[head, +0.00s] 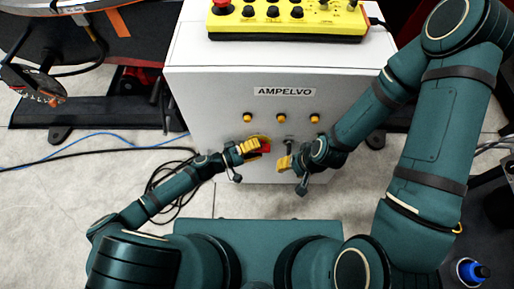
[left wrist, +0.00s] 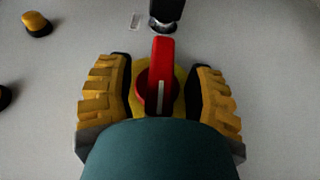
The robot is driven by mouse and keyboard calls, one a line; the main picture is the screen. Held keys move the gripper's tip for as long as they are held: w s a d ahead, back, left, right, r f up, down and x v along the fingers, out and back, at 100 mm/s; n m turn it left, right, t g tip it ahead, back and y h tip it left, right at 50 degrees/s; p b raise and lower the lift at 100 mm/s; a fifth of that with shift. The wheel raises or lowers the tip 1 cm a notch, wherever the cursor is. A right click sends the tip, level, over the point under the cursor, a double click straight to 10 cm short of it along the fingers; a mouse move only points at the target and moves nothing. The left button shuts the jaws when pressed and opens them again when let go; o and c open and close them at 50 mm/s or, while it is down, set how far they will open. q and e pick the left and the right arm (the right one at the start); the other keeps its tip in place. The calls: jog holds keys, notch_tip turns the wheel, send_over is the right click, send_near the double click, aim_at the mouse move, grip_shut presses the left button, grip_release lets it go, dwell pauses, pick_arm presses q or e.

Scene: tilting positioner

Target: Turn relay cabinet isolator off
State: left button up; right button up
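The white cabinet (head: 215,110) labelled AMPELVO stands in front of me. Its isolator is a red handle (head: 265,147) on a yellow round plate, low on the front face. In the left wrist view the red handle (left wrist: 160,75) points up the picture, with a white line along it. My left gripper (head: 252,148) is at the handle. Its yellow fingers (left wrist: 158,95) stand open on either side of the handle, with gaps showing. My right gripper (head: 285,163) is just right of the isolator, low before the cabinet; its finger opening is unclear.
A black-handled switch (head: 289,143) sits right of the isolator, close to my right gripper. Several orange buttons (head: 281,118) line the face above. A yellow control box (head: 285,22) lies on the cabinet top. Cables (head: 165,165) lie on the floor at left.

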pick_arm(q)
jog(key=v, duration=1.2)
jog(key=shift+d, duration=0.1)
jog(key=s+d+m+g+y, duration=0.3)
jog(key=s+d+g+y, duration=0.3)
jog(key=s+d+g, duration=0.25)
jog(key=w+a+r+t+y, duration=0.2)
jog(key=a+r+t+y, duration=0.1)
jog(key=a+r+y, duration=0.3)
jog(key=shift+w+a+r+t+y, duration=0.35)
jog(key=shift+a+r, duration=0.2)
jog(key=shift+r, duration=0.2)
jog(key=shift+o, duration=0.2)
dwell(1.3)
